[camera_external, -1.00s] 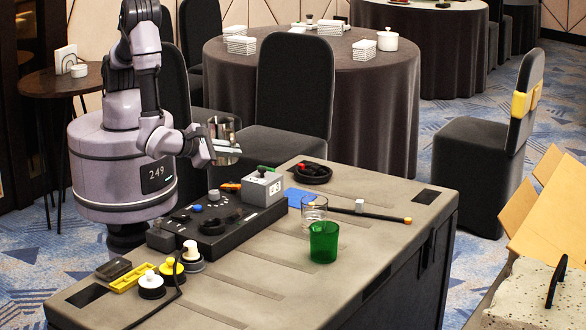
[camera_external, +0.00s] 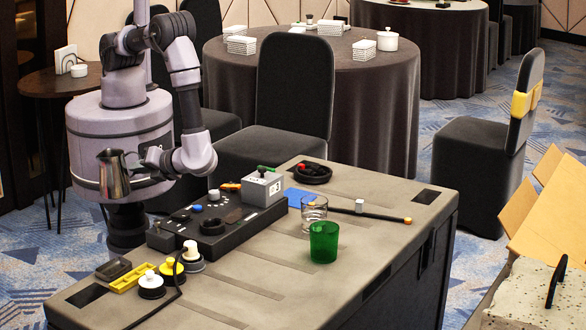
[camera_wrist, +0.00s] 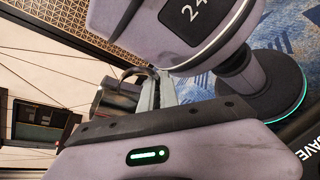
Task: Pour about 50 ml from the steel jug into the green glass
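The steel jug (camera_external: 113,175) is held upright in the air in front of my round base, left of the counter. My gripper (camera_external: 143,163) is shut on its handle side, with the jug on the left of the fingers. In the wrist view the jug (camera_wrist: 118,100) shows past the fingers (camera_wrist: 152,92), partly hidden by the gripper body. Its contents cannot be seen. The green glass (camera_external: 323,242) stands upright on the counter, well to the right of the jug and apart from my gripper. Its inside cannot be made out clearly.
A clear glass (camera_external: 314,210) stands just behind the green glass. A black control box (camera_external: 215,225), a grey box (camera_external: 262,188), a rod (camera_external: 370,212), a black dish (camera_external: 314,173) and knobs (camera_external: 172,271) lie on the counter (camera_external: 290,300). Its front right is bare.

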